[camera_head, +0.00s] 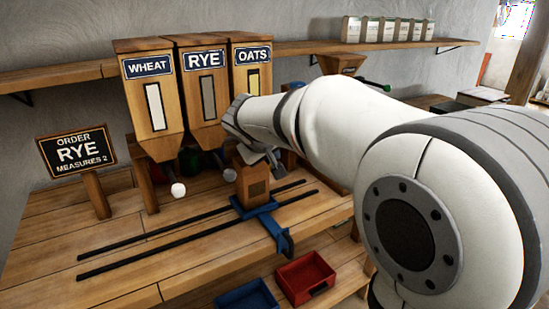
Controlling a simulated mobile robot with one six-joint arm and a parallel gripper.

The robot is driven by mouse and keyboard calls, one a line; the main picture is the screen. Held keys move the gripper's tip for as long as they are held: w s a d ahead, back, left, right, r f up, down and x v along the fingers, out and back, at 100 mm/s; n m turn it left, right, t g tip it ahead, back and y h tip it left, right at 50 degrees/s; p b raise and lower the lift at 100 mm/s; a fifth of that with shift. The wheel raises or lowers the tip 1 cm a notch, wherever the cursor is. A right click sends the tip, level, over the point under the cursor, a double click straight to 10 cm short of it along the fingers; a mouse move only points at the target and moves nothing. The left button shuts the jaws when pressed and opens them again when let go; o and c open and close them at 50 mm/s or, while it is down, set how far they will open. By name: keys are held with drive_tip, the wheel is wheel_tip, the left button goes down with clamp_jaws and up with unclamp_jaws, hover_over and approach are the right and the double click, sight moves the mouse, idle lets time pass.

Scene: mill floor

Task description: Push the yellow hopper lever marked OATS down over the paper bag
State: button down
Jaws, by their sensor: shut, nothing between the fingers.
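The OATS hopper (253,57) is the rightmost of three wooden hoppers. My arm covers its lower part, and I cannot make out its yellow lever. The brown paper bag (253,188) stands upright in a blue carriage (258,216) on the bench rails, below the OATS hopper in the picture. My gripper (274,163) is shut and empty, just above and right of the bag's top. I cannot tell whether it touches the bag or a lever.
The WHEAT hopper (148,88) has a white-knobbed lever (178,190); the RYE hopper (206,92) stands beside it. An order sign (76,151) reads RYE, MEASURES 2. Red (305,278) and blue (246,297) bins sit below the bench front. The left rails (130,253) are clear.

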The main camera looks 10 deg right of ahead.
drive_tip(key=shift+f+b, duration=1.55)
drive_tip(key=shift+f, duration=0.05)
idle(1.1)
drive_tip(key=shift+r, duration=0.1)
idle(0.4)
drive_tip(key=shift+r+p, duration=2.05)
drive_tip(key=shift+r, duration=0.85)
drive_tip(key=shift+r, duration=0.1)
wheel_tip(320, 180, up, 5)
drive_tip(key=p, duration=0.3)
